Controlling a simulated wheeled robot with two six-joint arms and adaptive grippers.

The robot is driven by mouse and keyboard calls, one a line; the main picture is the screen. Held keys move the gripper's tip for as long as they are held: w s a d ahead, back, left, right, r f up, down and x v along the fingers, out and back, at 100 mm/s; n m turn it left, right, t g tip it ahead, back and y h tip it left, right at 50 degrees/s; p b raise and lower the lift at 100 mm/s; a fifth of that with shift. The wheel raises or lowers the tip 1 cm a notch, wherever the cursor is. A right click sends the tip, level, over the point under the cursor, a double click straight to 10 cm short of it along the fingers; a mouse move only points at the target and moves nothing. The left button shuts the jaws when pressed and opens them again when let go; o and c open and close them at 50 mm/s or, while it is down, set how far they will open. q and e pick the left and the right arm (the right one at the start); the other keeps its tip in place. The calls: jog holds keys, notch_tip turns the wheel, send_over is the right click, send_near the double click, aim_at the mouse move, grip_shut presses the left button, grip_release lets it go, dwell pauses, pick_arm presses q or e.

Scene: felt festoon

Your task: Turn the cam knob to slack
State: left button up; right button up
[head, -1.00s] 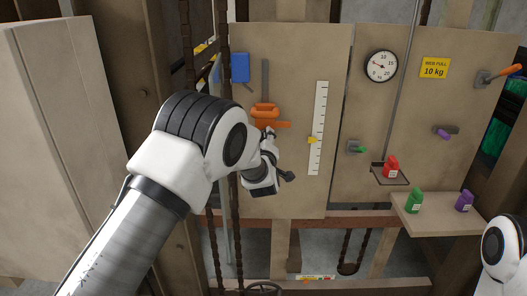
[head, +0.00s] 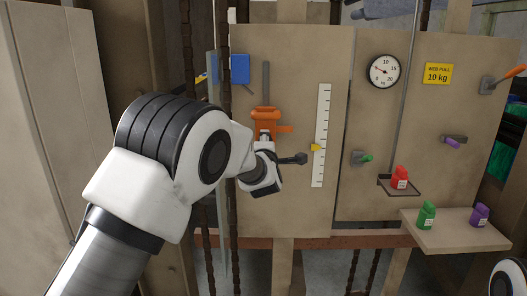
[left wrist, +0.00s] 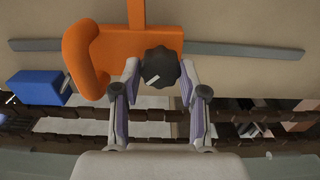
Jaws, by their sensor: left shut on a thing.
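The orange cam body (head: 265,116) is on the left wooden board, with a short orange lever (head: 286,129) pointing right. It also shows in the left wrist view (left wrist: 118,48) with its curved handle. The black cam knob (left wrist: 160,66) has a white mark slanting to the lower left in the left wrist view. My left gripper (left wrist: 161,75) is shut on the knob, one finger on each side. In the head view my left gripper (head: 265,148) is just below the cam body and hides the knob. My right gripper is out of view.
A scale (head: 321,160) with a yellow pointer (head: 315,147) is right of the cam. A dial (head: 384,71), red weight (head: 400,177) and shelf (head: 455,238) with green and purple weights stand further right. A blue block (head: 240,68) is above left.

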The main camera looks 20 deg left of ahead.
pick_arm(q)
jog(key=shift+r, duration=0.1)
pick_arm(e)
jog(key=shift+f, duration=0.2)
pick_arm(q)
jog(key=o, duration=1.1)
jog(key=shift+w+d, duration=0.1)
jog(key=shift+o, duration=0.2)
jog(key=shift+w+d+f, duration=0.15)
jog(key=shift+w+f, duration=0.05)
jog(key=shift+f, duration=0.05)
jog(key=v, duration=0.7)
jog(key=shift+s, duration=0.25)
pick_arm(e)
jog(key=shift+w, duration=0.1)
